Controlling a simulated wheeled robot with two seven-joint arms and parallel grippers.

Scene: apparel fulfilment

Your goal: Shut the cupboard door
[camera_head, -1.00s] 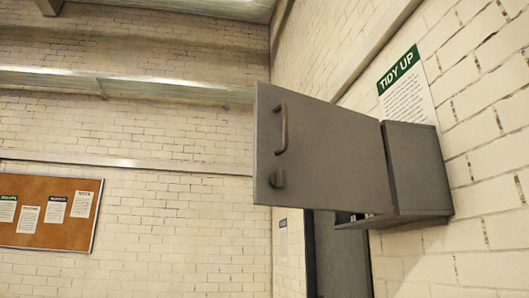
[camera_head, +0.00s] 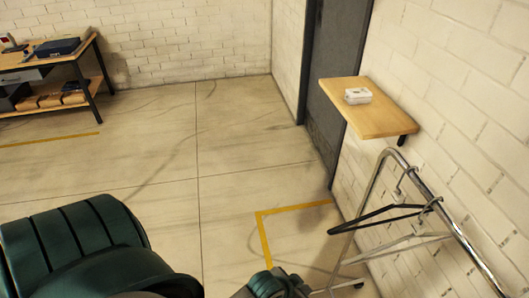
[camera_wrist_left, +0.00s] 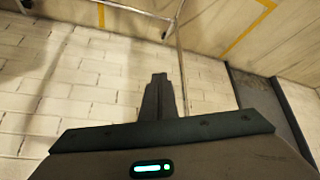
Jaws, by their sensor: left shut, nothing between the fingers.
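The cupboard and its door are not in either view now, so I cannot tell how the door stands. In the left wrist view my left gripper (camera_wrist_left: 158,84) is shut and empty, its fingers together in front of the white brick wall. In the head view a green part of my arm fills the lower left, and a dark piece of my arm shows at the bottom middle. My right gripper is not in view.
A wooden wall shelf (camera_head: 366,114) with a small white box (camera_head: 357,96) juts from the right wall beside a dark door (camera_head: 335,70). Below it stands a metal rail with hangers (camera_head: 392,211). A workbench (camera_head: 62,68) is at the far left. The middle floor is clear.

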